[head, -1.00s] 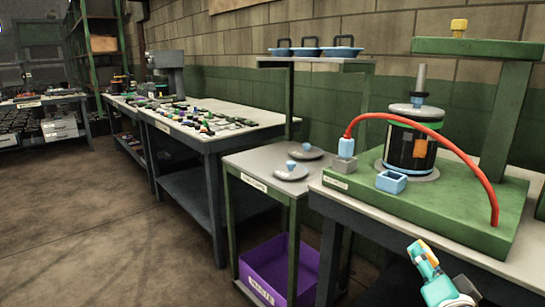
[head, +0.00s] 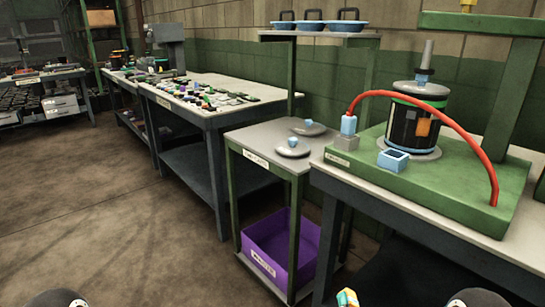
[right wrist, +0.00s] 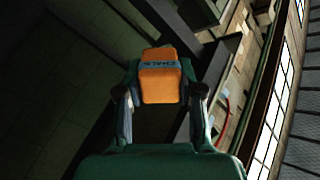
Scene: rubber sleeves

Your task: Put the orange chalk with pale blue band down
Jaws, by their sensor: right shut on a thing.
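The orange chalk (right wrist: 161,88) with its pale blue band, lettered CHALK, is in the right wrist view. My right gripper (right wrist: 160,92) is shut on it, with one finger on each side. In the head view only the tip of my right gripper (head: 347,298) shows at the bottom edge, in front of the tables and apart from them. My left gripper is not in view.
A green-based rig with a red hose (head: 440,118) stands on the right table. A low grey stand (head: 262,140) holds two discs with blue knobs, with a purple bin (head: 270,238) below. A long bench (head: 215,116) carries many small items. The floor at left is clear.

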